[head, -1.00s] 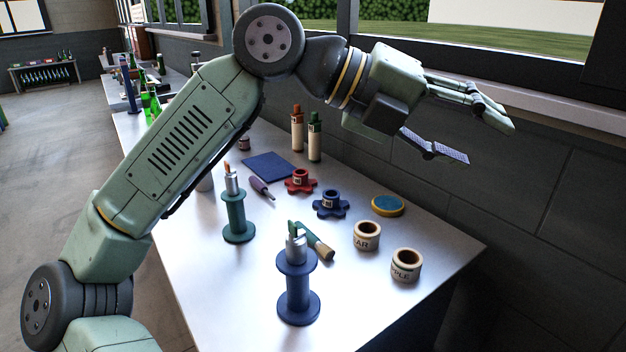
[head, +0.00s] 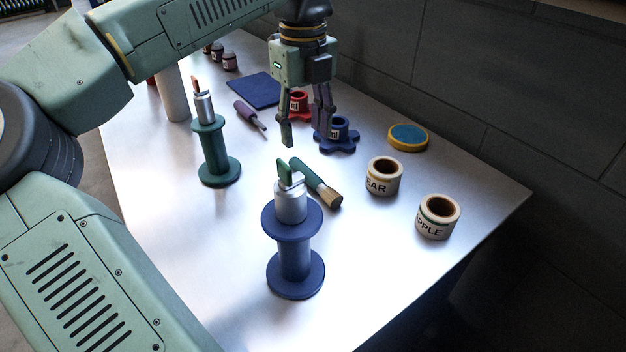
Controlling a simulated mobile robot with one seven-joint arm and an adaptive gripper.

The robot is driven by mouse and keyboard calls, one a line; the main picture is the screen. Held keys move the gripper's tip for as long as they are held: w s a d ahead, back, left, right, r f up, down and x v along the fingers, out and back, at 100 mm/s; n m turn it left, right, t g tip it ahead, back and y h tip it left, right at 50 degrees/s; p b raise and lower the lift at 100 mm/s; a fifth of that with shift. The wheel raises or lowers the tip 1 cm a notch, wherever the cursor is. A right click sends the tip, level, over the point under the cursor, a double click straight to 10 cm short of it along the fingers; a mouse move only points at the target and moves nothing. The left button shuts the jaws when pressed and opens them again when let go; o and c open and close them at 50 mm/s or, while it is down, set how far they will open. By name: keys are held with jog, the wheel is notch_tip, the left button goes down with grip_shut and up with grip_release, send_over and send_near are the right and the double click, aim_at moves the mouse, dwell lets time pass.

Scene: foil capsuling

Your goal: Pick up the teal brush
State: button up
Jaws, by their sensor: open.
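The teal brush (head: 309,175) lies on the metal table behind the blue spool-shaped stand. Its bristle end (head: 331,198) points toward the lower right. Part of its handle is close to the green-topped piece on the stand in the picture. My gripper (head: 306,143) points down above the table, over the area just behind the brush. Its fingers are apart and nothing is between them. I cannot tell its exact height above the brush.
The blue stand (head: 295,258) is in front of the brush; a green stand (head: 214,150) is to the left. Label rolls (head: 383,178) (head: 437,218) are to the right. A blue star-shaped holder (head: 337,138) and red holder (head: 299,104) are behind. The front right table is clear.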

aim_at(307, 169)
notch_tip(307, 169, down, 9)
jog(key=shift+s+d+r+p, duration=0.1)
jog(key=shift+s+p, duration=0.05)
jog(key=shift+p, duration=0.7)
jog(key=shift+c, duration=0.2)
grip_shut()
